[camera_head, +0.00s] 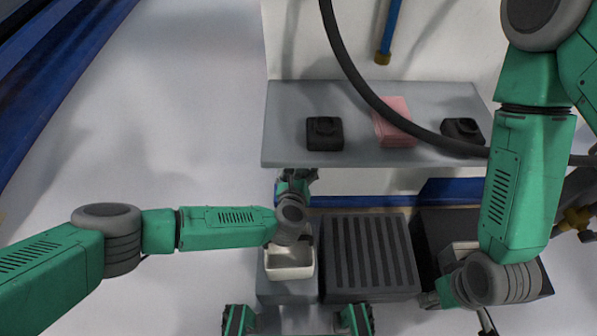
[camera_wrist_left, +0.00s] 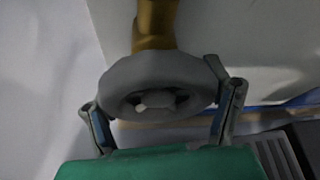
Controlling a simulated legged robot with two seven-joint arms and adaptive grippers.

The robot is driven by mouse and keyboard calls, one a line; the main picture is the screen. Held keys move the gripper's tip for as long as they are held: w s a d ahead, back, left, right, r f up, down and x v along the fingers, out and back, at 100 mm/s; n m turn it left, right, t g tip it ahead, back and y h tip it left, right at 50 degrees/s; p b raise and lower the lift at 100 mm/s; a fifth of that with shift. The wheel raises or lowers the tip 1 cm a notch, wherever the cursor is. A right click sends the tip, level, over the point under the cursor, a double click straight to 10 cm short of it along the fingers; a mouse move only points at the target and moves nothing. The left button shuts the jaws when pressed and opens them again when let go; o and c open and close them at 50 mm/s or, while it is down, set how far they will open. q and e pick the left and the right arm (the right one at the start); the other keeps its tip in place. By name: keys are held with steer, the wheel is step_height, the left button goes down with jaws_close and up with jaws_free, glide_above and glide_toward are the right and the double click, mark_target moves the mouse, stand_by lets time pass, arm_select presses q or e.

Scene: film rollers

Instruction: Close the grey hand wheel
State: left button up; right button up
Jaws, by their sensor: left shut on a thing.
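The grey hand wheel (camera_wrist_left: 135,72) is in the left wrist view, round with openings around its hub, on a brass-coloured valve body (camera_wrist_left: 155,25). My left gripper (camera_wrist_left: 158,100) has a finger on each side of the wheel's rim and is shut on it. In the head view my left gripper (camera_head: 299,177) is under the front edge of the grey shelf, and the wheel is hidden there. My right gripper (camera_head: 430,299) is low at the right, mostly hidden by its wrist; its fingers cannot be made out.
The grey shelf (camera_head: 285,120) holds two black devices (camera_head: 325,134) and a pink stack (camera_head: 394,122). Below stand a white open bin (camera_head: 290,262) and a dark slatted box (camera_head: 365,255). A black hose (camera_head: 358,75) hangs across the shelf. Open floor (camera_head: 160,130) lies at left.

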arm_select(q)
steer(key=shift+w+a+r, duration=0.1)
steer(key=shift+w+r, duration=0.05)
steer(key=shift+w, duration=0.05)
steer(key=shift+a+r+m+y, duration=0.1)
steer(key=shift+a+m+y, duration=0.05)
steer(key=shift+m+y, duration=0.8)
steer(key=shift+a+m+y, duration=0.15)
steer(key=shift+m+y, duration=0.4)
steer(key=shift+m, duration=0.7)
steer(key=o, duration=1.1)
steer(key=shift+c, duration=0.2)
steer(key=shift+s, duration=0.1)
steer(key=shift+s+d, duration=0.15)
steer(key=shift+s, duration=0.35)
steer(key=v, duration=1.1)
